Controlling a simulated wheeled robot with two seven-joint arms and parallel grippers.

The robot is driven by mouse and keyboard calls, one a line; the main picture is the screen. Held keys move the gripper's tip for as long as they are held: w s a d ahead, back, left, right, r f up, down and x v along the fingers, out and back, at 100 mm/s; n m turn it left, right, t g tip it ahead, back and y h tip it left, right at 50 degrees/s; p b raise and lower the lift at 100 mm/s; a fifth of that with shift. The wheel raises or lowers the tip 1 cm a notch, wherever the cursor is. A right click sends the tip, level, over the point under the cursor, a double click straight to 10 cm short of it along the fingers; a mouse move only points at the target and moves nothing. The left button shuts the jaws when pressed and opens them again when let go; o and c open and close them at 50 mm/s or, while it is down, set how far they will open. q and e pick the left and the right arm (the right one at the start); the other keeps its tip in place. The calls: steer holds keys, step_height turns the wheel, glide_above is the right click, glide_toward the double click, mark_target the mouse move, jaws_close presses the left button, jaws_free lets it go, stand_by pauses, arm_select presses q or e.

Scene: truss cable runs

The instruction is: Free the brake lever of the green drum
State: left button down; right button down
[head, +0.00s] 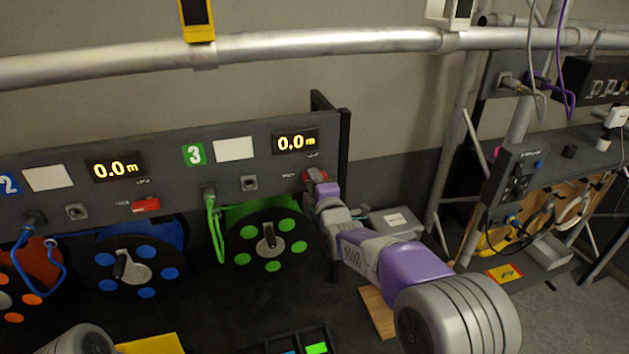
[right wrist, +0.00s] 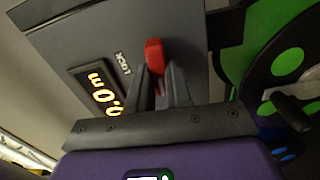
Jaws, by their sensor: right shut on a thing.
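The green drum (head: 266,240) hangs below panel section 3, with green spots and a crank handle at its hub. Its red brake lever (head: 311,175) sits at the right end of the panel, mostly hidden by my right gripper (head: 322,182). In the right wrist view the red lever (right wrist: 154,54) stands between the fingertips of my right gripper (right wrist: 162,75), which is shut on it. The green drum also shows at the right of that view (right wrist: 232,58). My left gripper is out of view; only a grey part of my left arm shows at the bottom left.
The blue drum (head: 138,264) and its red lever (head: 146,205) are to the left, with an orange drum beyond. A green cable (head: 213,230) hangs beside the green drum. Display 3 (head: 296,142) reads 0.0 m. A grey box (head: 395,222) stands right of the panel.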

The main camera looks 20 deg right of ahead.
steer(key=shift+n, duration=0.6)
steer(key=c, duration=1)
jaws_free()
steer(key=shift+c, duration=0.2)
steer(key=shift+s, duration=0.1)
steer(key=s, duration=0.7)
steer(key=shift+s+d, duration=0.15)
steer(key=shift+s, duration=0.05)
steer(key=shift+f, duration=0.1)
